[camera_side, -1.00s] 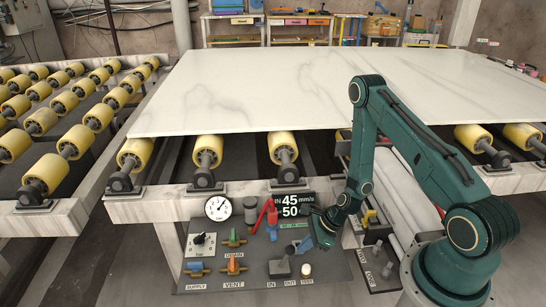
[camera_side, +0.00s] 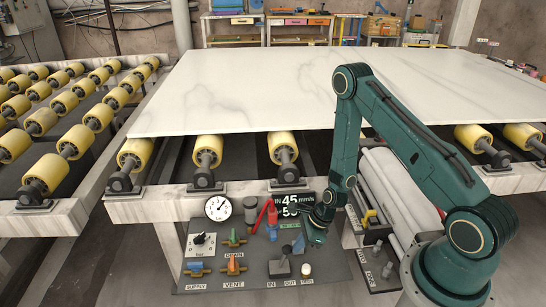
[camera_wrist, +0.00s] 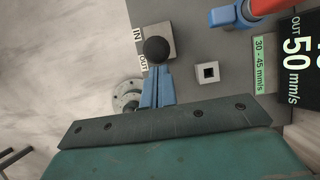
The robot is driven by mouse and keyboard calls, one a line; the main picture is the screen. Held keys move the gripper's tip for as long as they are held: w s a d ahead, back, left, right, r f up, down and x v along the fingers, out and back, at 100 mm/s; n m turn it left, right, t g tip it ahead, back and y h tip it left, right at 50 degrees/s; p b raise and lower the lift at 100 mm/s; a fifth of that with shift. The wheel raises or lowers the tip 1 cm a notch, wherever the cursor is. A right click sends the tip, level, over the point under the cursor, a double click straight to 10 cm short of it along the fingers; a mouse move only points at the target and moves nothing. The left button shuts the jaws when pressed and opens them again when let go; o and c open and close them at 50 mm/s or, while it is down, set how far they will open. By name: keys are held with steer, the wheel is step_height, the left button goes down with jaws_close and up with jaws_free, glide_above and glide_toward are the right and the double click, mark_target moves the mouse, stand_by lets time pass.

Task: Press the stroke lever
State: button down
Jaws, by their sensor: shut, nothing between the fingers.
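The stroke lever (camera_side: 279,268) is a small grey block with a dark knob on the control panel, near labels reading IN and OUT. In the wrist view its black ball knob (camera_wrist: 156,50) shows just ahead of the fingertips, over a grey base plate. My gripper (camera_side: 316,238) is above the panel, up and to the right of the lever in the side view. Its blue fingers (camera_wrist: 156,82) are together and empty. In the wrist view the tips appear close below the knob; I cannot tell whether they touch it.
The panel (camera_side: 335,268) also carries a gauge (camera_side: 218,208), a red handle (camera_side: 271,212), a speed display (camera_side: 290,202), orange and green valve handles and a pale button (camera_side: 306,270). A white stone slab (camera_side: 260,90) lies on yellow rollers behind it.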

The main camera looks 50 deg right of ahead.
mark_target(285, 247)
steer(key=shift+w+a+r+g+h, duration=0.3)
steer(key=shift+w+a+g+h, duration=0.2)
steer(key=shift+w+a, duration=0.1)
steer(key=shift+w+a+r+g+h, duration=0.3)
steer(key=shift+w+a+g+h, duration=0.2)
steer(key=shift+w+a, duration=0.05)
steer(key=shift+w+a+r+g+h, duration=0.1)
steer(key=shift+w+a+g+h, duration=0.15)
steer(key=shift+g+h, duration=0.25)
steer(key=shift+w+a+g+h, duration=0.25)
steer(key=shift+g+h, duration=0.15)
steer(key=shift+h, duration=0.1)
steer(key=shift+w+a, duration=1)
steer(key=shift+a, duration=0.05)
steer(key=shift+w+a, duration=0.1)
steer(key=shift+w, duration=0.05)
steer(key=s+d, duration=0.1)
steer(key=s+d+r, duration=0.1)
steer(key=s+d, duration=0.1)
steer(key=shift+r, duration=0.15)
step_height(285, 247, up, 10)
steer(key=shift+w+a, duration=0.3)
steer(key=shift+a, duration=0.05)
